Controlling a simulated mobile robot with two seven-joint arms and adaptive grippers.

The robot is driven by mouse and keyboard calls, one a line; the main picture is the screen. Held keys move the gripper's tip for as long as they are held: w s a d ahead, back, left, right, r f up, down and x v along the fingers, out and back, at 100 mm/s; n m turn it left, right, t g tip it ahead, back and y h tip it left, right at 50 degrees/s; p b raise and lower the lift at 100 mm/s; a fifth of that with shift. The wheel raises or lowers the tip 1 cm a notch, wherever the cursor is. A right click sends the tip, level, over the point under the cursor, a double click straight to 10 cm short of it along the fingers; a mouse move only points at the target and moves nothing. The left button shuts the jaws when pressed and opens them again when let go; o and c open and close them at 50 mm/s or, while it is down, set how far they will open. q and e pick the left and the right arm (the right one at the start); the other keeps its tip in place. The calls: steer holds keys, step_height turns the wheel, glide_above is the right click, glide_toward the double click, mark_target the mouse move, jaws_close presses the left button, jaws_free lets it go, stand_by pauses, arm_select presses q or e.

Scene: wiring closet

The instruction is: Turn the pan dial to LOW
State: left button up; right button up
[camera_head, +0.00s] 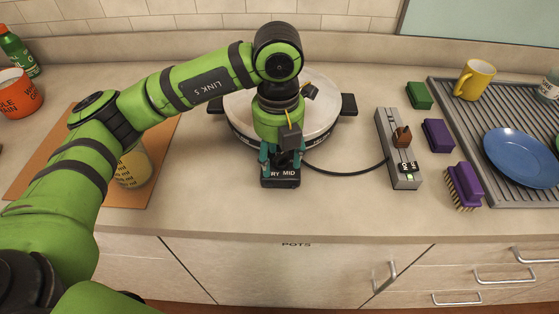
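The round electric pan (318,107) stands on the counter, with a lid on top and black handles at its sides. A black control box (281,182) juts from its front, with lettering reading "RY" and "MID" on its front edge. My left gripper (281,164) points down over this box, its fingers spread to the two sides. The dial itself is hidden behind the gripper, so I cannot tell whether the fingers touch or grip it. My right gripper is not in view.
A black cord (345,172) runs right to a grey switch strip (391,142) with a brown plug. Green (419,95) and purple (438,135) sponges, a purple brush (464,186) and a drying rack (466,116) with a blue plate (522,157) lie right. A yellow can (133,170) is left.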

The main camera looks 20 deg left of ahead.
arm_select(q)
steer(key=shift+w+f, duration=0.1)
steer(key=shift+w, duration=0.25)
steer(key=shift+w+b, duration=0.3)
steer(key=shift+w, duration=0.05)
steer(key=shift+s, duration=0.1)
jaws_close()
steer(key=m+b, duration=0.3)
steer(key=shift+w+a+f+m, duration=0.15)
steer(key=shift+w+m, duration=0.1)
steer(key=shift+m, duration=0.05)
steer(key=shift+m+b, duration=0.45)
steer(key=shift+m, duration=0.15)
steer(key=c, duration=0.7)
jaws_free()
steer(key=shift+r+m, duration=0.2)
steer(key=shift+m, duration=0.2)
steer(key=o, duration=0.7)
